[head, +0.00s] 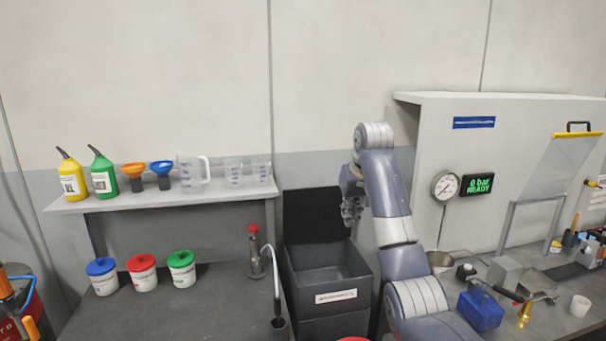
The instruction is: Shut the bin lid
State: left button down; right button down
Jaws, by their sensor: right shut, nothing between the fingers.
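The bin (334,288) is a dark grey box with a white label on its front, standing between the left bench and the right bench. Its black lid (306,217) stands raised at the back, so the inside of the bin shows and looks empty. My right gripper (350,215) is shut and empty, in front of the right part of the raised lid and above the bin's back right. I cannot tell whether it touches the lid. My left gripper is not in view.
A metal pump with a red knob (254,250) stands on the left bench (215,310), close to the bin's left side. Tubs with coloured lids (142,273) stand farther left. A grey cabinet (420,150) with a gauge (445,185) stands right of my arm.

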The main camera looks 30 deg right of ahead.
aim_at(311, 214)
jog(key=i+l, duration=0.2)
jog(key=i, duration=0.25)
jog(key=i+l, duration=0.2)
jog(key=i, duration=0.25)
jog(key=i+l, duration=0.25)
jog(key=i, duration=0.15)
